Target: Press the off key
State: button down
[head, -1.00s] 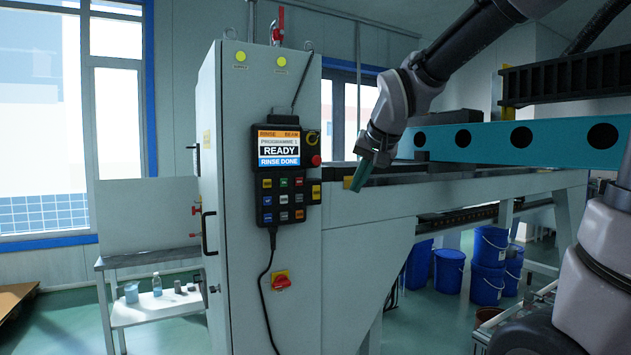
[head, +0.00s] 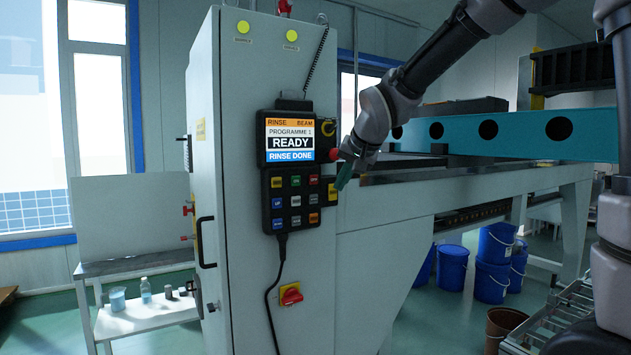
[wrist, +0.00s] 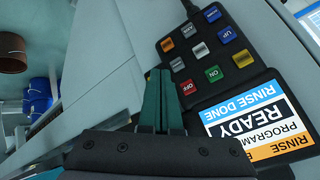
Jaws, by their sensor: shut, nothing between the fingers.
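A black hand-held control panel (head: 291,232) hangs on the front of the grey cabinet, with a lit screen (head: 290,140) reading "READY" and "RINSE DONE". Its keys sit below in three rows. The red off key (head: 314,180) is at the right end of the top row; in the wrist view the red key (wrist: 188,87) reads "OFF", beside the green "ON" key (wrist: 214,73). My gripper (head: 342,178) is just right of the panel, its green fingers together and empty. In the wrist view the fingertips (wrist: 159,74) appear left of the off key, and I see no contact.
A red-yellow rotary switch (head: 291,294) is lower on the cabinet (head: 240,270). Blue buckets (head: 452,267) stand under the teal-beamed machine.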

aim_at(315, 184)
jog(key=shift+w+a, duration=0.85)
jog(key=shift+w, duration=0.35)
jog(key=shift+w+a, duration=0.8)
jog(key=shift+w, duration=0.4)
jog(key=shift+w+a, duration=0.85)
jog(key=shift+w, duration=0.35)
jog(key=shift+w+a, duration=0.1)
jog(key=shift+w, duration=0.05)
jog(key=shift+w+a, duration=0.1)
jog(key=shift+w, duration=0.1)
jog(key=shift+w+a, duration=0.25)
jog(key=shift+w, duration=0.1)
dwell(0.4)
jog(key=shift+s+d, duration=0.5)
jog(key=shift+s, duration=0.2)
